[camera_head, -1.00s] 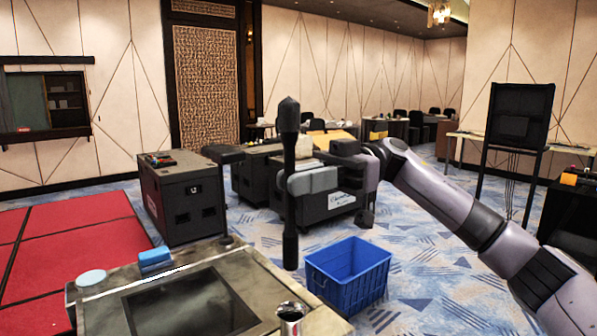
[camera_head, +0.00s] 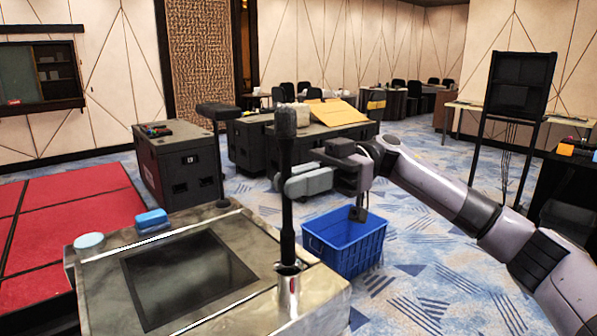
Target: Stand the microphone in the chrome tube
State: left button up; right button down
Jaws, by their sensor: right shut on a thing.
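The microphone (camera_head: 286,148) is a dark, slim, upright stick with a thicker head at the top. My right gripper (camera_head: 281,183) is shut around its middle. The chrome tube (camera_head: 288,295) is a short shiny cylinder near the right front corner of the worktop. The microphone's lower end is lined up with the tube's mouth and seems to be at or just inside the rim; I cannot tell how deep. My left gripper is out of view.
The worktop (camera_head: 97,284) has a dark inset panel (camera_head: 187,277), a blue block (camera_head: 151,217) and a pale round disc (camera_head: 89,241). A thin black stand (camera_head: 218,110) rises behind. A blue crate (camera_head: 345,245) stands on the floor to the right.

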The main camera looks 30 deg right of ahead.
jog(key=shift+f+b, duration=0.3)
jog(key=shift+f, duration=3.2)
jog(key=c, duration=1)
grip_release()
jog(key=shift+c, duration=0.2)
jog(key=shift+f, duration=0.1)
jog(key=d+b, duration=0.1)
jog(key=d, duration=0.6)
jog(key=shift+w+b, duration=0.4)
jog(key=shift+s, duration=0.1)
